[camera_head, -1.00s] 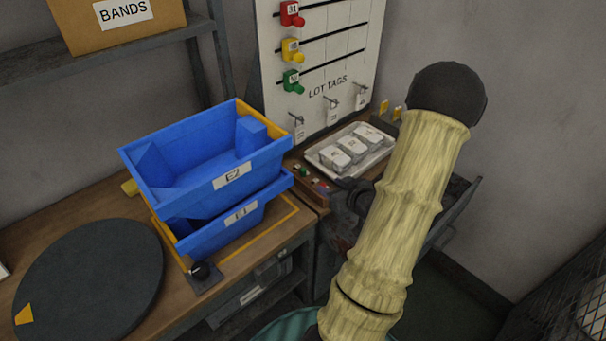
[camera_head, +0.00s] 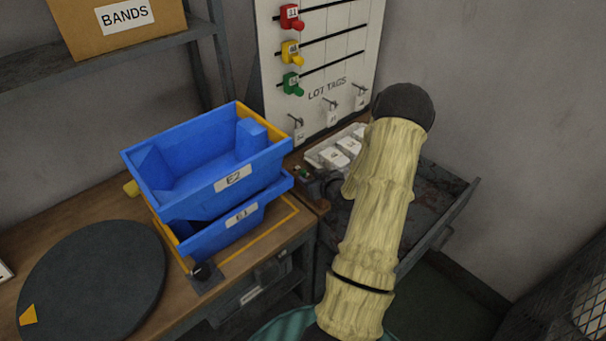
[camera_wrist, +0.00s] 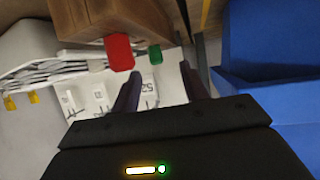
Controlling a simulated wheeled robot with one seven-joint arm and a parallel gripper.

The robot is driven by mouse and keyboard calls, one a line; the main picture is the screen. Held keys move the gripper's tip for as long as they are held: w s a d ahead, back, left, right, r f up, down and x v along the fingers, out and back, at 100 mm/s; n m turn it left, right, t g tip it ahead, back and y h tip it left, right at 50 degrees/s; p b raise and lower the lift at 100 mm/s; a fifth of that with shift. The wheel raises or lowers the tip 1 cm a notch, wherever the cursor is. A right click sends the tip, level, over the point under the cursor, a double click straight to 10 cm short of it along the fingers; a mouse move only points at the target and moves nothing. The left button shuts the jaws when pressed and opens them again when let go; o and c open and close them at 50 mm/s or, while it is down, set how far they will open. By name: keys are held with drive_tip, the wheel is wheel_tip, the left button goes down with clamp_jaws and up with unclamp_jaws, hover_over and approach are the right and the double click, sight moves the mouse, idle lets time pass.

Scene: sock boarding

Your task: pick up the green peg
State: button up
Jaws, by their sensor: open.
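In the wrist view a small green peg (camera_wrist: 155,54) shows at the edge of a brown wooden block, beside a larger-looking red piece (camera_wrist: 119,53). My gripper (camera_wrist: 160,78) is open and empty. Its two dark fingers point towards the block, and the green peg appears just beyond and between their tips. In the head view a small green spot (camera_head: 304,173) shows by the wooden block, close to my gripper (camera_head: 322,187), which is partly hidden by my arm. Another green piece with a knob (camera_head: 292,84) sits on the wall board, below yellow and red ones.
Stacked blue bins (camera_head: 205,165) stand just left of my gripper, and show at right in the wrist view (camera_wrist: 270,60). A tray of white packs (camera_head: 335,150) is behind, partly covered by my arm. The white board (camera_head: 330,60) with hooks and tags stands at the back.

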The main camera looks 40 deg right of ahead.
sight(305, 173)
drive_tip(key=shift+d+p+x, duration=0.15)
drive_tip(key=shift+p+x, duration=0.25)
drive_tip(key=shift+x, duration=0.9)
drive_tip(key=shift+d+p+x, duration=0.1)
drive_tip(key=shift+p+x, duration=0.25)
drive_tip(key=shift+x, duration=0.9)
drive_tip(key=shift+a, duration=0.1)
drive_tip(key=c, duration=0.4)
drive_tip(key=shift+s, duration=0.1)
clamp_jaws()
